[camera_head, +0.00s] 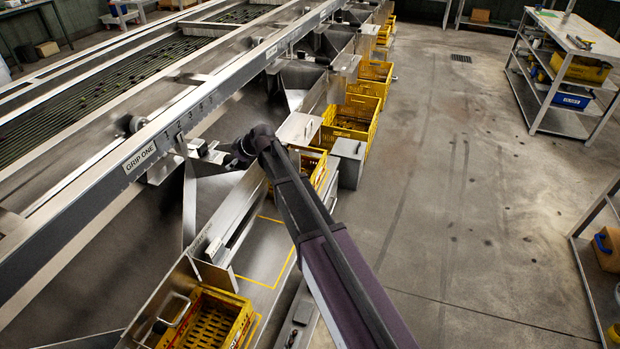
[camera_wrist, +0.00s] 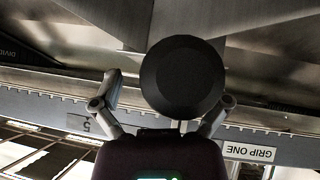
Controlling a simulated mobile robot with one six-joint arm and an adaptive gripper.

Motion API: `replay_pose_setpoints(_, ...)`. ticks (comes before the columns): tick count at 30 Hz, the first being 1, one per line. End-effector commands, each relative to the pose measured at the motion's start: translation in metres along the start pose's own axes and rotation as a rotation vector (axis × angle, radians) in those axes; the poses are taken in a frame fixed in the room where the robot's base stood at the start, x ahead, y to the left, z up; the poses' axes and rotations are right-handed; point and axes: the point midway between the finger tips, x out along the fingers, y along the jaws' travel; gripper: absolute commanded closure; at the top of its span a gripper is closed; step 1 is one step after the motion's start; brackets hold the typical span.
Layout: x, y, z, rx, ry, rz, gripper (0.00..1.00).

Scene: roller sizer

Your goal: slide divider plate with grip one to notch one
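A black round knob (camera_wrist: 182,76) fills the middle of the wrist view, in front of steel chute walls. My gripper (camera_wrist: 165,92) has its fingers spread on either side of it. A gap shows between the left finger and the knob; the right finger meets the knob's outline, and contact there is unclear. In the head view my gripper (camera_head: 203,150) is at the numbered rail (camera_head: 225,82), to the right of the GRIP ONE label (camera_head: 139,157). That label also shows in the wrist view (camera_wrist: 248,152). A thin upright steel plate (camera_head: 189,203) stands below the rail.
Yellow crates (camera_head: 350,118) line the chute outlets, with another yellow crate (camera_head: 212,318) at the lower front. A grey bin (camera_head: 348,162) stands right of my arm. A shelf cart (camera_head: 562,70) is at the upper right. The floor between is clear.

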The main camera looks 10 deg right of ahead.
Motion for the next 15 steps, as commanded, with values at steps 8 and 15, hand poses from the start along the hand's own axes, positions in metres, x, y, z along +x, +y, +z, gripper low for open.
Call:
replay_pose_setpoints(8,0.007,0.043,0.005,0.002,0.002,0.002,0.07)
replay_pose_setpoints(15,-0.007,0.06,0.006,0.002,0.001,0.002,0.07)
